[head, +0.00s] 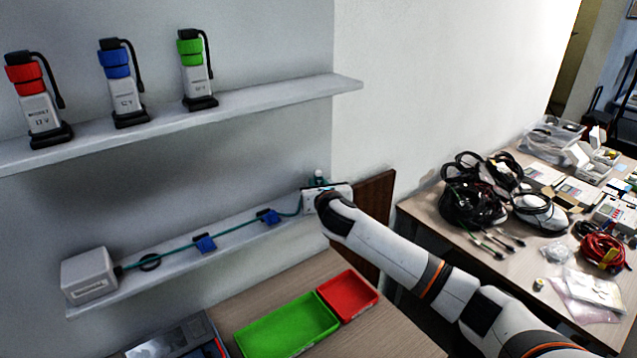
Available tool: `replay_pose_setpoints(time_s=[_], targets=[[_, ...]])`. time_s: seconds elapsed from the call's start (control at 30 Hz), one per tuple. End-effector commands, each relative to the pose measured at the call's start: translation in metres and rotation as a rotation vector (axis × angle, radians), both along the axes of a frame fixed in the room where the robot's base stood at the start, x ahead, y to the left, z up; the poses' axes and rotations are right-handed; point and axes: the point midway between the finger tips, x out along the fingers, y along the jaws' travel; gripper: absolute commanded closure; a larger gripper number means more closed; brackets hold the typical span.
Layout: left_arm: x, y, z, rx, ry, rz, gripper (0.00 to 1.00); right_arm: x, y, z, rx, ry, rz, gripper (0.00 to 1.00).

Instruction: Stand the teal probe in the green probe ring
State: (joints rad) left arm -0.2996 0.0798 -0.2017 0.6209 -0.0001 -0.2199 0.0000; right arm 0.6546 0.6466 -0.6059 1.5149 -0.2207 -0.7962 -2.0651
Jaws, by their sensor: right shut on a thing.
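My right gripper (322,192) is at the right end of the lower shelf, its arm reaching in from the lower right. It is shut on the teal probe (319,178), whose small teal-green top shows just above the gripper body. The probe's lower part is hidden by the gripper. A teal cable (236,231) runs from a white box (90,276) along the lower shelf (180,268) to the gripper. I cannot make out the green probe ring; the gripper covers that end of the shelf. My left gripper is not in view.
Two blue clips (205,244) hold the cable, and a black ring (149,262) sits near the box. Red, blue and green-topped devices stand on the upper shelf (250,102). Green (285,326) and red (348,296) trays lie below. A cluttered table (430,213) stands right.

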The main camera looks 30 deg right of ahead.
Motion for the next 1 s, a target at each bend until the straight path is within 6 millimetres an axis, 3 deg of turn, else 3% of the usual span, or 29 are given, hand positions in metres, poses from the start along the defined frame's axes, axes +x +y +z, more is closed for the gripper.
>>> replay_pose_setpoints(time_s=[0.3,0.33,0.43,0.77,1.0], targets=[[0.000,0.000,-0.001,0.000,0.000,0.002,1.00,0.000,0.000,-0.003,-0.001,0.000,0.000,1.00],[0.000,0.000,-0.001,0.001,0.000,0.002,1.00,0.000,0.000,-0.002,0.000,0.000,0.000,0.75],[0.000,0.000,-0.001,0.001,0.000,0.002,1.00,0.000,0.000,-0.002,0.000,0.000,0.000,0.58],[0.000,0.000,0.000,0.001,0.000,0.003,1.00,0.000,0.000,0.001,0.000,-0.001,0.000,0.58],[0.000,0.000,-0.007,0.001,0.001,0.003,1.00,-0.027,0.007,0.004,-0.003,0.000,0.003,0.58]])
